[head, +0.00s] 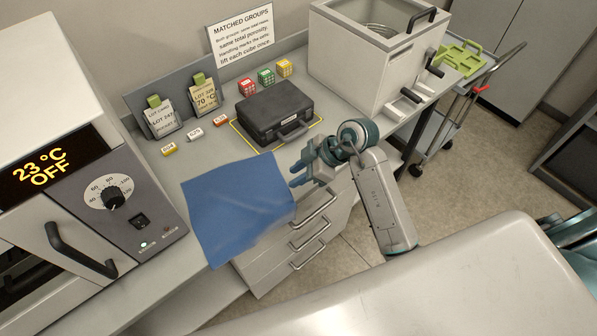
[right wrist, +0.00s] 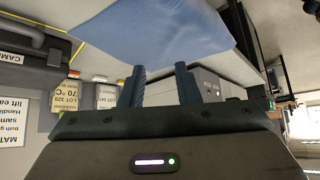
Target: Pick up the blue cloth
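The blue cloth (head: 238,208) lies spread on the front part of the counter, left of my right gripper, its right part near the counter's front edge. My right gripper (head: 296,176) is open, its fingers pointing left at the cloth's right edge. In the right wrist view the two fingers (right wrist: 161,83) stand apart with nothing visible gripped between them, and the cloth (right wrist: 155,30) shows just beyond their tips. Whether the tips touch the cloth, I cannot tell. My left gripper is not in view.
A black case (head: 274,112) sits behind the cloth in a yellow outline. An oven (head: 75,150) stands at the left and a white bath (head: 370,60) at the back right. Small labelled blocks (head: 195,133), lot cards (head: 160,118) and coloured cubes (head: 265,77) line the counter.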

